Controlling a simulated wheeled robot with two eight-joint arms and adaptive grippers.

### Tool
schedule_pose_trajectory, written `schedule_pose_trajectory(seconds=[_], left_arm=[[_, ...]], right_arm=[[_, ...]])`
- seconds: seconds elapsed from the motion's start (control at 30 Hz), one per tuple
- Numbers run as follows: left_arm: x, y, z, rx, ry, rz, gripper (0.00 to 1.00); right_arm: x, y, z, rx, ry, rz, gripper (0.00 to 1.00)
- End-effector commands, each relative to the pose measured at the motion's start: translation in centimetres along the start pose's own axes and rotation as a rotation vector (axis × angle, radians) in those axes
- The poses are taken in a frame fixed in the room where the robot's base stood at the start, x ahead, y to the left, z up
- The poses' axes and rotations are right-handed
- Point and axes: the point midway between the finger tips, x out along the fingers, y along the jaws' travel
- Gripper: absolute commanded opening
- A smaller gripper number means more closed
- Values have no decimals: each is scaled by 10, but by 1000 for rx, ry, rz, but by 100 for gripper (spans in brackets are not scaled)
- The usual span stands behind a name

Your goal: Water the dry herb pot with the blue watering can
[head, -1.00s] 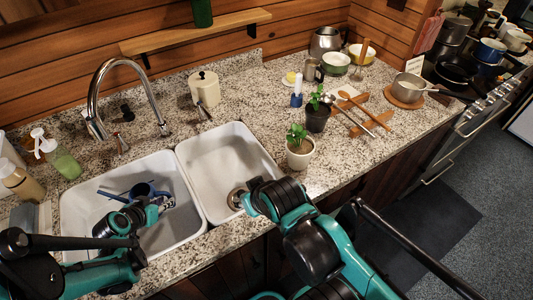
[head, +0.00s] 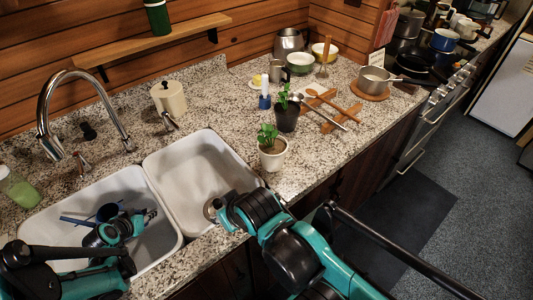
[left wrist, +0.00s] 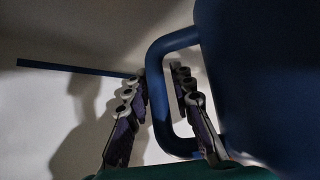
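The blue watering can (head: 107,212) lies low in the left sink basin, partly hidden by my left gripper. In the head view the left gripper (head: 145,217) is inside the basin. Leafy herbs stand in a white pot (head: 272,160) and a black pot (head: 286,122); I cannot tell which is dry. My right arm's end is over the right basin, its fingers not distinguishable.
The left basin wall (head: 160,205) and the tall faucet (head: 42,110) are close to the left arm. Wooden utensils (head: 328,108) and a saucepan (head: 375,80) lie right of the pots. Counter left of the white pot is clear.

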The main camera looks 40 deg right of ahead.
Motion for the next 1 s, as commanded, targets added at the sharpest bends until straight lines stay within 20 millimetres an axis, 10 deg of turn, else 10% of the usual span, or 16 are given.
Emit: schedule_pose_trajectory(seconds=[0.1, 1.0], left_arm=[[0, 0, 0, 0, 0, 0, 0], [-29, 0, -28, 1, 0, 0, 0]], right_arm=[[0, 0, 0, 0, 0, 0, 40], [-23, 0, -16, 0, 0, 0, 40]])
